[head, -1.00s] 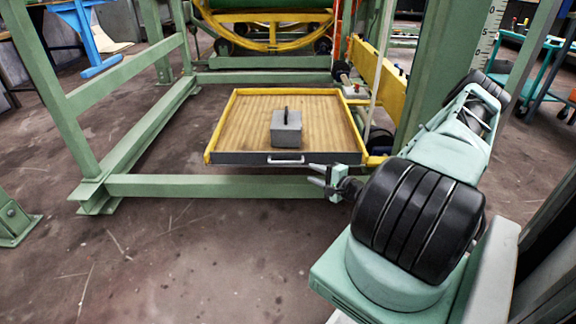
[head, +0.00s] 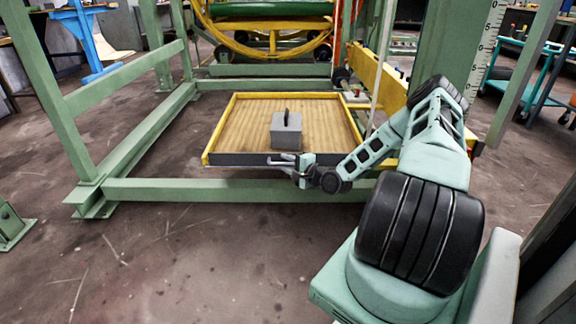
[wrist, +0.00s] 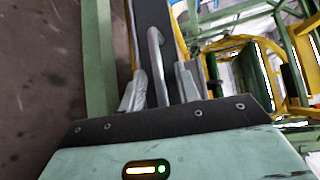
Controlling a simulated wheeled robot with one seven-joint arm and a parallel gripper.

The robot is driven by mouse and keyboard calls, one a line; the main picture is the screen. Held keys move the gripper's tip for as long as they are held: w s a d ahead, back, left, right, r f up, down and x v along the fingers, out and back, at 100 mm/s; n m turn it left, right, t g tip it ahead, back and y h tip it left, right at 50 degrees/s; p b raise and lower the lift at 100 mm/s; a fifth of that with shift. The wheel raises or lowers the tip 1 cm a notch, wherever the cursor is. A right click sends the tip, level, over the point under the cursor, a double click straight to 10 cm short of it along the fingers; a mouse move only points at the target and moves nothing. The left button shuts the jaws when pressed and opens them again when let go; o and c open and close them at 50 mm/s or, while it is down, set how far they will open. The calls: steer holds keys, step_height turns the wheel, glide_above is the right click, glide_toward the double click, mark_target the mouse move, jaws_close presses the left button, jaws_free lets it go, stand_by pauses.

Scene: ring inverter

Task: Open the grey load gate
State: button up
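The grey load gate (head: 232,159) is the dark front wall of a yellow-framed tray and stands upright, closed across the tray front. Its light metal handle (wrist: 155,45) shows in the wrist view. My gripper (head: 292,166) is at the gate's front, right of its middle, and covers part of the handle in the head view. In the wrist view my gripper (wrist: 160,88) has its two fingers apart, one on each side of the handle. Narrow gaps show between fingers and handle, so I see no firm hold.
A grey block (head: 286,131) with a dark handle stands on the wooden tray floor (head: 245,118) behind the gate. A green frame beam (head: 200,190) runs low in front of the tray. A green post (head: 440,50) stands at the right. The floor in front is clear.

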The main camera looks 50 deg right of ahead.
steer(key=shift+c, duration=0.3)
jaws_close()
steer(key=shift+s+a+f, duration=0.1)
steer(key=shift+f, duration=0.1)
